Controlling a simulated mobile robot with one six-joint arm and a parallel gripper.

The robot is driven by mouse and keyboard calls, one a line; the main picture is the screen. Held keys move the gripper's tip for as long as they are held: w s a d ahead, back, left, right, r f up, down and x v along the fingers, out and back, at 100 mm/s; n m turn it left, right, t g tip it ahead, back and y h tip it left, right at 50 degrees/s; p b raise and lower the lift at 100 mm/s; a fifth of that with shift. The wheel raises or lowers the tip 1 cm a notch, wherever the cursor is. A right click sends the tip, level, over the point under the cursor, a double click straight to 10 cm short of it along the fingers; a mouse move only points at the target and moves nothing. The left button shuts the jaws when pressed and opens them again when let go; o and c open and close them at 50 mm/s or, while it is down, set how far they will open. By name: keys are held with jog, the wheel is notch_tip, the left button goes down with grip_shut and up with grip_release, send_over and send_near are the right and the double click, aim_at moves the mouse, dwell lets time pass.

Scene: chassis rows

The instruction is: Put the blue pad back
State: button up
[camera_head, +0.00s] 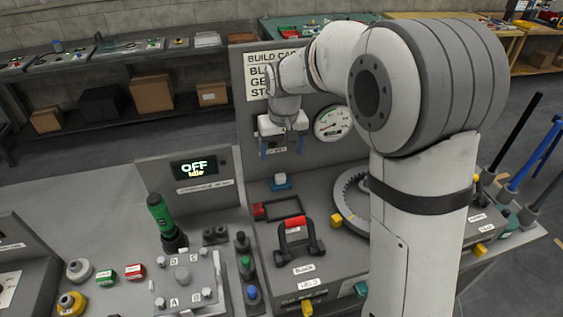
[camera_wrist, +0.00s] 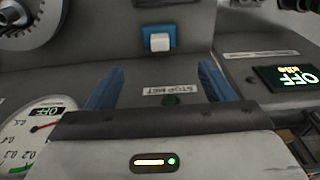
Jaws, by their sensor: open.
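A small blue pad (camera_head: 282,187) with a white block on top sits on the grey bench top, below the upright panel. It also shows in the wrist view (camera_wrist: 174,37), beyond my fingertips and roughly centred between them. I cannot tell whether the blue part and the white block are one piece. My gripper (camera_head: 282,155) hangs in front of the panel, above the pad and apart from it. Its two blue fingers are spread with nothing between them, as the wrist view (camera_wrist: 160,68) also shows.
A red-handled part (camera_head: 295,224) and a ring gear (camera_head: 350,200) stand nearby on the bench. A gauge (camera_head: 333,123) is on the panel right of my gripper. An "OFF Idle" display (camera_head: 194,169) stands to the left. My arm hides much of the right side.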

jog(key=s+d+r+m+t, duration=0.1)
jog(key=s+d+r, duration=0.2)
jog(key=s+d, duration=0.25)
jog(key=s+d+r+m, duration=0.1)
jog(key=s+d+r, duration=0.2)
jog(key=s+d, duration=0.25)
jog(key=s+d+f, duration=0.1)
jog(key=s+d, duration=0.1)
jog(key=s, duration=0.5)
jog(key=s+d+f+m, duration=0.1)
jog(key=s+d, duration=0.2)
jog(key=s, duration=0.4)
jog(key=shift+t, duration=0.4)
jog(key=shift+c, duration=0.4)
